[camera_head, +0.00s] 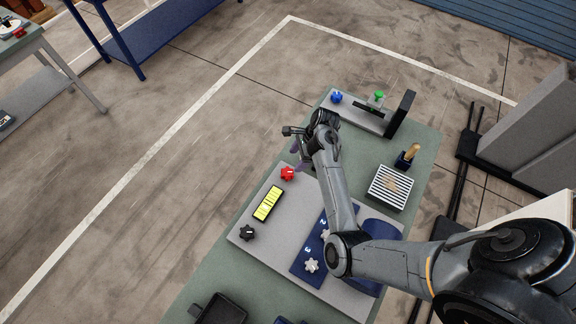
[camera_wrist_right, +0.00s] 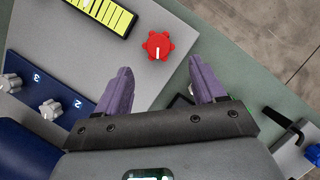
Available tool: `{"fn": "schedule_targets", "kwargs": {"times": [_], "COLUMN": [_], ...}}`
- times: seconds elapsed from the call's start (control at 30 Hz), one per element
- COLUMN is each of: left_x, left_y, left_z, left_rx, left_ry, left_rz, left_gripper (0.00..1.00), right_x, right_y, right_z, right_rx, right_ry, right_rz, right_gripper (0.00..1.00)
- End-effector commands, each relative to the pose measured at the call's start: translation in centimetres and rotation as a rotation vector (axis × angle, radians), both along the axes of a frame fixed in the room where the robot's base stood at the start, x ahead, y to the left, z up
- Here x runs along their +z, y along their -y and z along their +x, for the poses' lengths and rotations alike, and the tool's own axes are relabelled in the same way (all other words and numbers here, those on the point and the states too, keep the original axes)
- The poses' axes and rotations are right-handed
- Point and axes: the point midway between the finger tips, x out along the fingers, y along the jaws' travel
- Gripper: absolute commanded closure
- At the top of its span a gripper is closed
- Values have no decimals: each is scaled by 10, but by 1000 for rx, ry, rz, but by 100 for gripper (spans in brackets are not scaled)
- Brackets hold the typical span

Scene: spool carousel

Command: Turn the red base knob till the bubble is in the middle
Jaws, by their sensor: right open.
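The red base knob (camera_head: 288,173) sits at the far corner of the grey base plate (camera_head: 257,220), beside the yellow level vial (camera_head: 268,203). In the right wrist view the red knob (camera_wrist_right: 158,46) has a white pointer line, and the yellow vial (camera_wrist_right: 104,12) with dark marks is cut by the top edge. The bubble cannot be made out. My right gripper (camera_wrist_right: 160,80) is open and empty, its purple fingers short of the red knob and apart from it. In the head view my right gripper (camera_head: 298,148) is above the bench just past the knob. My left gripper is not in view.
A black knob (camera_head: 247,233) sits at the vial's near end. A blue panel (camera_head: 306,262) with numbered grey knobs is to the right. A blue knob (camera_head: 336,97), a green knob (camera_head: 379,96), a striped block (camera_head: 390,187) and a black tray (camera_head: 219,311) are on the bench.

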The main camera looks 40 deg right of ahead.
Motion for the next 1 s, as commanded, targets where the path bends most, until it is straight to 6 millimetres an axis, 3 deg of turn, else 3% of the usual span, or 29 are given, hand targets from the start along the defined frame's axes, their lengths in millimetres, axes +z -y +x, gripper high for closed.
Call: {"fn": "schedule_targets", "kwargs": {"times": [0.6,1.0], "left_x": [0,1], "left_y": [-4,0], "left_z": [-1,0], "left_rx": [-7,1], "left_ry": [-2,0], "left_rz": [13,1], "left_gripper": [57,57], "right_x": [-80,-90], "right_y": [-29,-33], "right_z": [16,19], "right_rx": [3,4], "right_ry": [0,2], "right_rz": [-2,-4], "right_gripper": [31,31]}}
